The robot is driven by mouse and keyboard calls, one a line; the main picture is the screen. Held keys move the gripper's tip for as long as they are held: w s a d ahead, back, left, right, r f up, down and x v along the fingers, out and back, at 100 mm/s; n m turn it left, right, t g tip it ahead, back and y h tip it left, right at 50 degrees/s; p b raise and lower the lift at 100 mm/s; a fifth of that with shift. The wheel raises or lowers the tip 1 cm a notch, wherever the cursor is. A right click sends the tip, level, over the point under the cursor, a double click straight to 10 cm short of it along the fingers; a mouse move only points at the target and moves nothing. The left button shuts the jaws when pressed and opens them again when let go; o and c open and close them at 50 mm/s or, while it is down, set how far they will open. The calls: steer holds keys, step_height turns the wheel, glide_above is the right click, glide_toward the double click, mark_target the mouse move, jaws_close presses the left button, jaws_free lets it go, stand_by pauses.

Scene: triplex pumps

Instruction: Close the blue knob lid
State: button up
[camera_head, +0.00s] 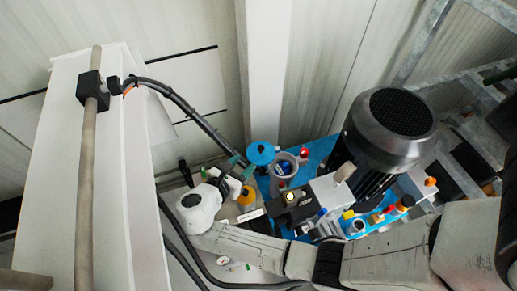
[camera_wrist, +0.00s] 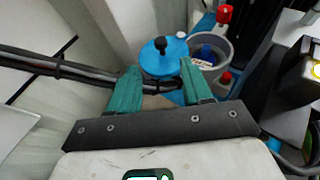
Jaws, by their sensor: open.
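The blue lid (camera_head: 260,153) is a round disc beside an open grey cup (camera_head: 284,165). In the wrist view the lid (camera_wrist: 165,61) has a black knob (camera_wrist: 160,44) on it, and the cup (camera_wrist: 221,52) is just to its right. Its lower edge is partly hidden by my gripper. The cup's mouth is uncovered, with blue and white parts showing inside. My gripper (camera_head: 243,167) is open, with green fingers just left of the lid in the head view. In the wrist view my gripper's fingertips (camera_wrist: 160,68) frame the lid from both sides, with nothing held; contact cannot be told.
A big black motor (camera_head: 390,130) stands on the blue base to the right. Black cables (camera_head: 185,105) run close past my gripper on the left. A white cabinet (camera_head: 140,180) fills the left. A red-topped part (camera_wrist: 224,14) rises behind the cup.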

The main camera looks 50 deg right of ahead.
mark_target(260, 148)
steer(key=b+x, duration=0.1)
steer(key=x, duration=0.9)
steer(key=shift+d+f, duration=0.1)
steer(key=shift+d, duration=0.2)
jaws_close()
